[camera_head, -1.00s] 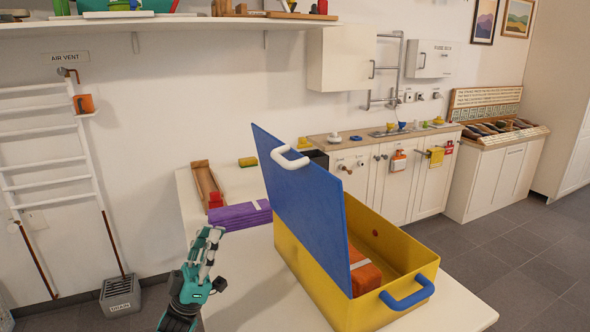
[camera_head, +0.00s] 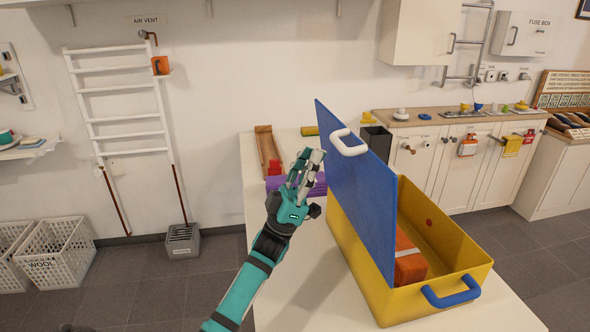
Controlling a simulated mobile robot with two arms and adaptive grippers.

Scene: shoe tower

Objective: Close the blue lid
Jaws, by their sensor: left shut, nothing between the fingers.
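The blue lid (camera_head: 360,190) stands nearly upright, hinged open on the left side of a yellow box (camera_head: 440,230). A white handle (camera_head: 349,142) sits at the lid's upper edge. An orange block (camera_head: 409,260) lies inside the box, partly hidden by the lid. A blue handle (camera_head: 452,292) is on the box's near side. My left gripper (camera_head: 307,166) is raised to the left of the lid, a little apart from it in the picture, with its fingers shut and empty. My right gripper is out of view.
The box stands on a white table (camera_head: 300,275). Behind my left gripper are a purple stack (camera_head: 319,184), a wooden tray (camera_head: 268,152) and a dark container (camera_head: 376,140). Sink cabinets (camera_head: 450,160) are behind. Two white baskets (camera_head: 58,250) stand on the floor at left.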

